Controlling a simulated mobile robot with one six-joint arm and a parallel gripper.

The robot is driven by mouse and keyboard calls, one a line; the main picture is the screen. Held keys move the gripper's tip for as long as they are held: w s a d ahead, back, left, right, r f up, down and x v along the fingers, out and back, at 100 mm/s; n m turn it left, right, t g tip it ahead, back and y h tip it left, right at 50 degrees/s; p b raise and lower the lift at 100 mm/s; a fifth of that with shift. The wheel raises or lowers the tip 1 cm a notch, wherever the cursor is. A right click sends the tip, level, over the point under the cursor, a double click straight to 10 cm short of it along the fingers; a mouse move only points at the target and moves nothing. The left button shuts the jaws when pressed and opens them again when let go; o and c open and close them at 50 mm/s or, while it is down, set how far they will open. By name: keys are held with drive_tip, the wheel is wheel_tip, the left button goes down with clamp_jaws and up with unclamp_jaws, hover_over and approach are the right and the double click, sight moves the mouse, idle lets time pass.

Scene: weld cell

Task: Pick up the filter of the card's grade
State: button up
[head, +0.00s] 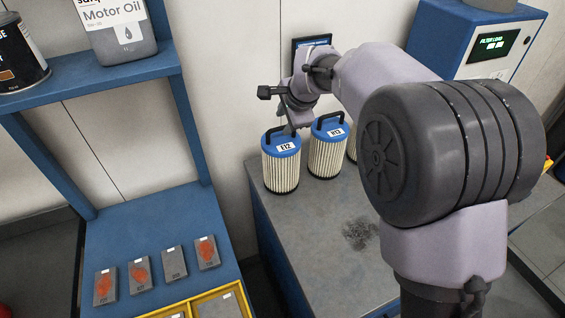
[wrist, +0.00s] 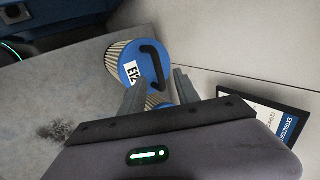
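A pleated filter with a blue cap, black handle and E12 label (head: 281,165) stands upright at the bench's back left. A second filter (head: 326,152) stands to its right, its label small, perhaps H13. A third (head: 351,148) is mostly hidden behind my arm. My gripper (head: 291,118) is above the filters, near the E12 one.
The grey bench top (head: 310,235) is clear in front except for a dark smudge. A blue machine (head: 480,50) with a screen reading FILTER LOAD stands at the right. A blue shelf (head: 150,235) at the left holds several plates, with a motor oil jug (head: 118,35) above.

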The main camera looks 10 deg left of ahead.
sight(282, 127)
drive_tip(key=x, duration=0.4)
drive_tip(key=shift+d+f, duration=0.1)
drive_tip(key=shift+f, duration=0.05)
drive_tip(key=shift+d, duration=0.1)
clamp_jaws()
drive_tip(key=shift+r, duration=0.2)
idle(0.8)
